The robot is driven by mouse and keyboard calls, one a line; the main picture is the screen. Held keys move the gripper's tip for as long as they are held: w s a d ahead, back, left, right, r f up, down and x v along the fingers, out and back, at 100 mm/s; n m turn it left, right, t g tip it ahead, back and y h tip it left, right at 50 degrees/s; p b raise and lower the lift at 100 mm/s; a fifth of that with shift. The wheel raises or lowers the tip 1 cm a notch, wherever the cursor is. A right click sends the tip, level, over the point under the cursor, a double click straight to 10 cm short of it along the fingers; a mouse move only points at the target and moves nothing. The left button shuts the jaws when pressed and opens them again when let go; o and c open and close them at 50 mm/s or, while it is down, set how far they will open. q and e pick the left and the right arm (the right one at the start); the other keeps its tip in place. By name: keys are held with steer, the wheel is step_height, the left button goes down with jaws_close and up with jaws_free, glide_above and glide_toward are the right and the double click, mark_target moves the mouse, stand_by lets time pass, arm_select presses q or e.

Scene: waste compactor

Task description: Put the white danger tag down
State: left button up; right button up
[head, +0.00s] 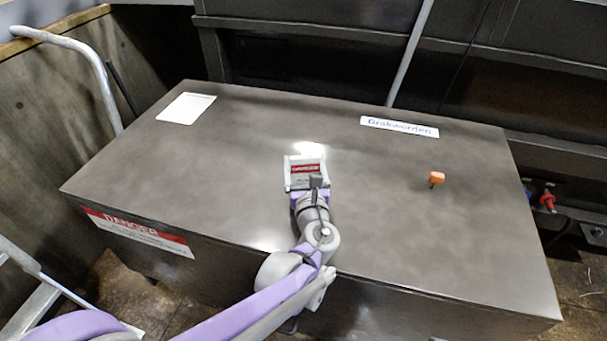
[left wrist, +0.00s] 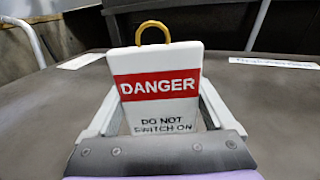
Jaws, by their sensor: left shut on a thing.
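The white danger tag (left wrist: 158,110) has a red DANGER band, DO NOT SWITCH ON below it, and a yellow ring at its top. My left gripper (left wrist: 155,118) is shut on it, with one finger at each side edge. In the head view the left gripper (head: 305,172) is over the middle of the grey metal top (head: 250,140), with the tag (head: 306,168) between its fingers. I cannot tell whether the tag touches the top. Its lower part is hidden behind the gripper body in the left wrist view. My right gripper is not in view.
A white sheet (head: 186,108) lies at the top's far left. A lettered white label (head: 399,126) is at the far right. A small orange object (head: 436,178) stands right of the gripper. A red plug-like part (head: 547,200) is beyond the right edge. Bare surface surrounds the gripper.

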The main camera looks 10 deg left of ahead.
mark_target(304, 174)
arm_select(q)
steer(key=shift+f, duration=1.5)
steer(key=shift+f+b, duration=0.1)
steer(key=shift+b, duration=0.25)
steer(key=shift+f, duration=0.15)
steer(key=o, duration=1.1)
steer(key=shift+s+r, duration=0.15)
steer(key=shift+r, duration=0.15)
steer(key=v, duration=1.1)
steer(key=shift+s+d, duration=0.15)
steer(key=shift+s, duration=0.2)
